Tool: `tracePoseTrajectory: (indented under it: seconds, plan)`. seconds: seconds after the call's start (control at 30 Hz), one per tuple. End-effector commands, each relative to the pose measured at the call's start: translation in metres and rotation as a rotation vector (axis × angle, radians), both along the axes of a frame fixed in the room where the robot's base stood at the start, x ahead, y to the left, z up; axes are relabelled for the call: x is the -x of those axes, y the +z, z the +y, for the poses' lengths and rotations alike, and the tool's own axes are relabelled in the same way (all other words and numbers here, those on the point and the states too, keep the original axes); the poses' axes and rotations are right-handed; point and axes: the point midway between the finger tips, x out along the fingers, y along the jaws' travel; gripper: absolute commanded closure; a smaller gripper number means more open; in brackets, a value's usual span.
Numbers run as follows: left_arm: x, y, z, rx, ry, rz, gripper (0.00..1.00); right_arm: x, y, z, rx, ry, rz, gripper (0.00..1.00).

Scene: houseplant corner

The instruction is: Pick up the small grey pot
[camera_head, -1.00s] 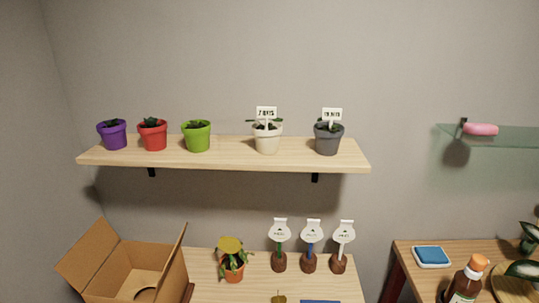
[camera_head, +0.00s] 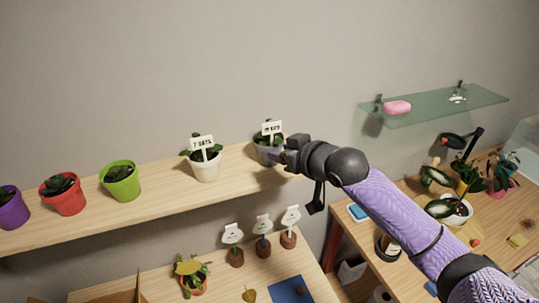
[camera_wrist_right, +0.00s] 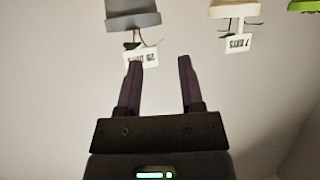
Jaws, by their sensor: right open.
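The small grey pot (camera_head: 267,155) stands upright at the right end of the wooden wall shelf, with a small plant and a white label (camera_head: 271,132) in it. My right gripper (camera_head: 283,159) is at the pot's right side in the head view and hides part of it. In the wrist view, which is upside down, the right gripper (camera_wrist_right: 159,62) is open with nothing between its fingers. The grey pot (camera_wrist_right: 133,14) shows there beyond the fingertips, off to the left and cut by the top edge. Whether a finger touches it, I cannot tell. My left gripper is out of view.
A white pot (camera_head: 206,166) with a label is the grey pot's neighbour on the wooden shelf (camera_head: 150,206). Green (camera_head: 121,182), red (camera_head: 64,194) and purple (camera_head: 11,208) pots stand farther left. A glass shelf (camera_head: 435,106) with a pink item (camera_head: 397,107) is at the right.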

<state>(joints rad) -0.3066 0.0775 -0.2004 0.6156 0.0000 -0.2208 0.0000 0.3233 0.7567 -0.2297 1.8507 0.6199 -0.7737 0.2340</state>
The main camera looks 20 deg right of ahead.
Motion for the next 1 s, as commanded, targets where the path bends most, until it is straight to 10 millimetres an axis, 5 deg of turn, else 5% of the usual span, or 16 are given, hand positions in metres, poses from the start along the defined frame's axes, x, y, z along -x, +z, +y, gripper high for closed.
tracePoseTrajectory:
  seconds: [0.5, 0.83, 1.0]
  plan:
    - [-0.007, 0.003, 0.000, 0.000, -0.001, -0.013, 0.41, -0.080, -0.029, 0.015, -0.009, -0.003, -0.010, 0.51]
    - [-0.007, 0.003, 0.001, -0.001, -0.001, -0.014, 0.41, -0.089, -0.033, 0.017, -0.005, -0.002, -0.010, 0.51]
    - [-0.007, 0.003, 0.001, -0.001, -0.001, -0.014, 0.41, -0.089, -0.033, 0.016, -0.004, -0.002, -0.009, 0.87]
